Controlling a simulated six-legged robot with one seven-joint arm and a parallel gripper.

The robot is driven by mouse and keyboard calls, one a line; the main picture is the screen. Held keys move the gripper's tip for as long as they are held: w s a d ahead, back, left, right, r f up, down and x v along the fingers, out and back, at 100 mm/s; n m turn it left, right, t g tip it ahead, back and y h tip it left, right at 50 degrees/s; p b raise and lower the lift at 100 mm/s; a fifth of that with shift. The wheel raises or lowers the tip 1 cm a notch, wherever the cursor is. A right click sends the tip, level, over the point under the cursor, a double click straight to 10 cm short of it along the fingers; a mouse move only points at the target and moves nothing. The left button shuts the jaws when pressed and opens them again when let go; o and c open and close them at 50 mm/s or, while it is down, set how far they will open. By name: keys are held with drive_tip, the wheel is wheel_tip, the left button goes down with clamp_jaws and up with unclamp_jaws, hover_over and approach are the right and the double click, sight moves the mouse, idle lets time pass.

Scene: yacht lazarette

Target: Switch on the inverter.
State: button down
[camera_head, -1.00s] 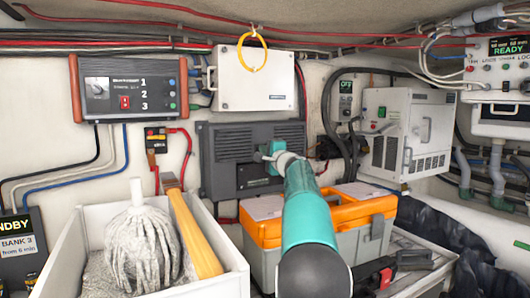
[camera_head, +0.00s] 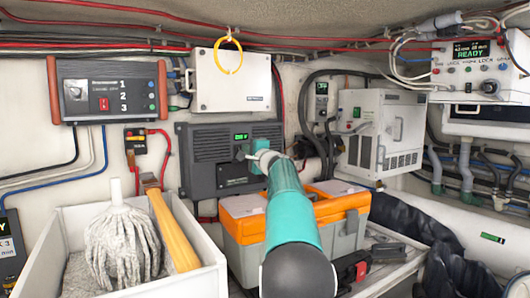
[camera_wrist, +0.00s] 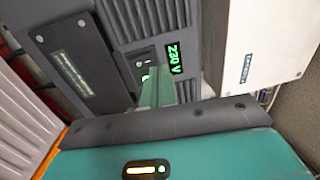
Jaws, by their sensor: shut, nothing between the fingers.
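The inverter is the dark grey ribbed box (camera_head: 205,150) on the back wall, behind my arm. Its small display (camera_head: 241,136) is lit green; in the wrist view the display (camera_wrist: 174,57) reads 230 V. A dark rocker switch (camera_wrist: 145,57) sits beside the display on the inverter's face (camera_wrist: 125,20). My gripper (camera_head: 254,156) is at the front of the inverter, just below the display. In the wrist view my gripper's fingers (camera_wrist: 159,85) are shut and empty, close to the switch. Whether they touch it is unclear, as they hide part of the panel.
An orange-and-grey toolbox (camera_head: 240,232) stands below my arm. A white bin (camera_head: 200,281) with a mop (camera_head: 120,245) is at left. A white box (camera_head: 215,80) hangs above the inverter. A white vented unit (camera_head: 400,125) and cables are at right.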

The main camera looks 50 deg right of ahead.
drive_tip(key=r+v, duration=0.2)
drive_tip(key=v, duration=0.7)
drive_tip(key=shift+s+a, duration=0.15)
drive_tip(key=shift+s, duration=0.3)
